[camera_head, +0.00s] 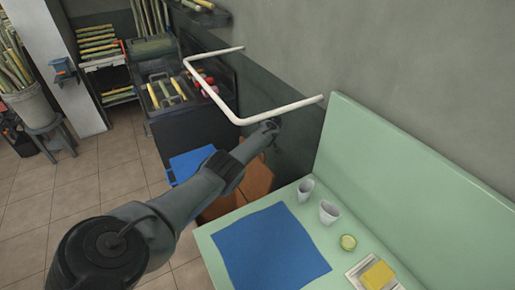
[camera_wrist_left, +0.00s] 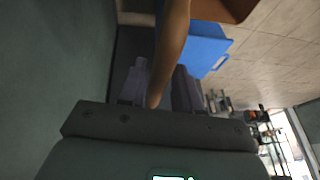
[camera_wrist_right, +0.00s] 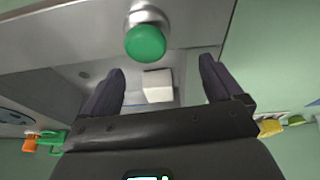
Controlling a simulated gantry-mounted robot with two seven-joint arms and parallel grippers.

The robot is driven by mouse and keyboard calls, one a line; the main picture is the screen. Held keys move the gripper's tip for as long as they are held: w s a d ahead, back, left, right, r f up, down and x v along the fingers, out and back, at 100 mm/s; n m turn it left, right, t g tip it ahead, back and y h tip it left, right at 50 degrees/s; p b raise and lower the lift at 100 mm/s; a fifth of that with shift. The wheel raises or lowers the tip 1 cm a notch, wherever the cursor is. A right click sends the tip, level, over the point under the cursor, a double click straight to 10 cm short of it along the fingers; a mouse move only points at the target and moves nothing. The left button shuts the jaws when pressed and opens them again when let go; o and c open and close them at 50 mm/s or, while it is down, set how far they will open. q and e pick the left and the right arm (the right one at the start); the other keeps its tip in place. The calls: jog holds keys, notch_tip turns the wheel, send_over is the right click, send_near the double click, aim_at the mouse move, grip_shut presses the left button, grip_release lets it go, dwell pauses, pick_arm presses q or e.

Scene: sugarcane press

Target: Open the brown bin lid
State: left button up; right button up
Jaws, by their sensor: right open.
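The brown bin (camera_head: 224,206) stands on the floor behind the green counter, partly hidden by my left arm. Its brown lid (camera_head: 258,178) shows to the right of that arm, apparently tilted up. In the left wrist view the lid (camera_wrist_left: 172,45) is seen nearly edge-on, running down between the fingers. My left gripper (camera_wrist_left: 158,88) is closed about its edge; the exact contact is dark. My left gripper (camera_head: 272,125) is high near the wall in the head view. My right gripper (camera_wrist_right: 163,75) is open and empty, outside the head view.
A blue bin (camera_head: 190,163) stands beside the brown one. A white rail (camera_head: 225,108) projects from the wall near my left gripper. The counter (camera_head: 215,240) holds a blue mat (camera_head: 270,250) and cups (camera_head: 329,212). A green button (camera_wrist_right: 146,42) is in front of my right gripper.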

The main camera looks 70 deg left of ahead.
pick_arm(q)
jog(key=shift+o, duration=0.5)
jog(key=shift+r, duration=0.1)
jog(key=shift+w+d+r+p, duration=0.1)
jog(key=shift+r+p, duration=0.35)
pick_arm(e)
jog(key=shift+r, duration=0.45)
pick_arm(q)
jog(key=shift+p+v, duration=0.95)
jog(key=shift+v, duration=0.15)
pick_arm(e)
jog(key=shift+r, duration=0.9)
pick_arm(q)
jog(key=w+d+p, duration=0.2)
jog(key=w+d, duration=0.2)
jog(key=d, duration=0.7)
jog(key=shift+w+f, duration=0.15)
jog(key=shift+w, duration=0.25)
pick_arm(e)
notch_tip(320, 180, up, 2)
jog(key=shift+r, duration=0.1)
